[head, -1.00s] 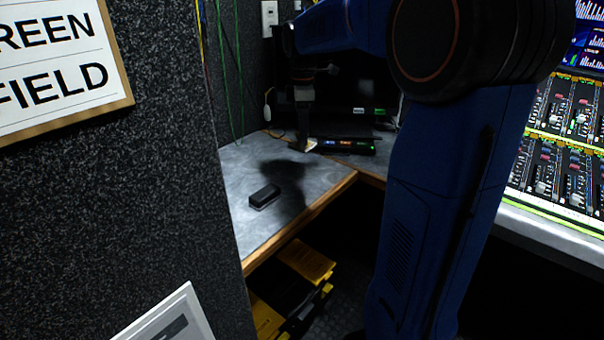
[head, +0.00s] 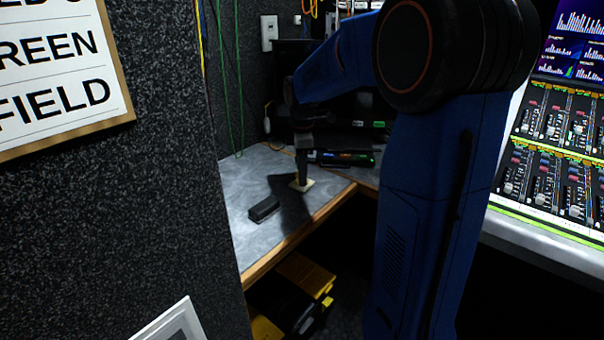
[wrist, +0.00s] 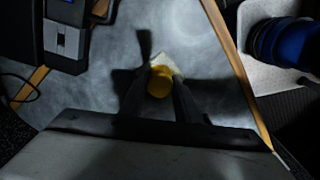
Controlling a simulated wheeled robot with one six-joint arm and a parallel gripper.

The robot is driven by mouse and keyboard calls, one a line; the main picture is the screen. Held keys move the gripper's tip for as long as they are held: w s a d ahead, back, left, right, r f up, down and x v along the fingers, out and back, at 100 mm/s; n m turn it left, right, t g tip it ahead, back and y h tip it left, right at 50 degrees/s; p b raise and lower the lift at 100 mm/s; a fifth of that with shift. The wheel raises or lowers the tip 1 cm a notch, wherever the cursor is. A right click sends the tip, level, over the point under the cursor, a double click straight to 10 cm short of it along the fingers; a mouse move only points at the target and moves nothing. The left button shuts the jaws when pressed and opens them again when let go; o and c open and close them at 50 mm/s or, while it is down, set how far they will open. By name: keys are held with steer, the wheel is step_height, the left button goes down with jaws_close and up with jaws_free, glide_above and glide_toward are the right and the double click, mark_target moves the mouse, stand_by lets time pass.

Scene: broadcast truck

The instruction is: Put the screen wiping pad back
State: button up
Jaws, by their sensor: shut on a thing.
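The screen wiping pad, a pale square with a yellow grip, is held upright by my gripper (head: 303,178) over the grey desk (head: 240,190). Its pale base (head: 307,186) shows just below the fingers in the head view. In the wrist view the yellow grip (wrist: 160,84) sits between the dark fingers of my gripper (wrist: 160,92), with a pale corner beyond it. The fingers are shut on the grip. I cannot tell whether the base touches the desk. A small black block (head: 264,208) lies on the desk, left of the pad and nearer the camera.
A black unit with small lit displays (head: 345,158) stands behind the pad, below a dark monitor. The wooden desk edge (head: 320,212) runs close on the right. Yellow-and-black cases (head: 300,275) sit below. The mixing console (head: 550,160) is at far right.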

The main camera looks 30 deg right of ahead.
steer(key=o, duration=1)
steer(key=shift+f, duration=0.1)
steer(key=shift+f, duration=0.2)
step_height(320, 180, up, 18)
steer(key=f, duration=0.1)
steer(key=s+a+f+m+t, duration=0.1)
steer(key=s+a+f+m, duration=0.2)
steer(key=s, duration=0.7)
steer(key=s+a+f+m+t, duration=0.2)
steer(key=s+f+m, duration=0.4)
steer(key=s, duration=0.4)
steer(key=s+a+f+m+t, duration=0.1)
steer(key=s+a+f+m, duration=0.3)
steer(key=s, duration=0.6)
steer(key=shift+s+f+m+t, duration=0.15)
steer(key=shift+f+t, duration=0.05)
steer(key=shift+f, duration=0.4)
steer(key=shift+s+f+m+t, duration=0.1)
steer(key=shift+f+m+t, duration=0.1)
steer(key=shift+f, duration=0.35)
